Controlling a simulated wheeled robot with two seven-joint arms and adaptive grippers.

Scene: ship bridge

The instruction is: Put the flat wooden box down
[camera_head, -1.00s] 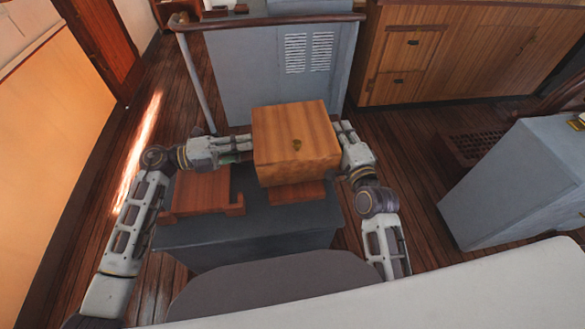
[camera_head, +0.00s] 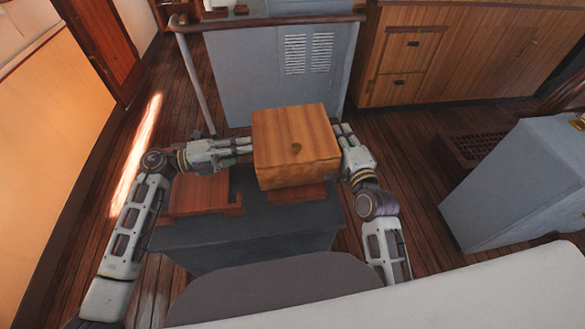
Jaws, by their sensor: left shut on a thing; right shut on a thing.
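The fingertips are partly hidden by the box. Whether the box touches the reddish wooden piece (camera_head: 297,194) below it cannot be told.
The grey cabinet (camera_head: 245,240) stands below, with a reddish wooden tray-like piece (camera_head: 200,196) on its left. A dark rounded seat back (camera_head: 270,290) is in front. A grey console (camera_head: 515,185) stands right. A railing (camera_head: 265,22) and vented grey panel are behind.

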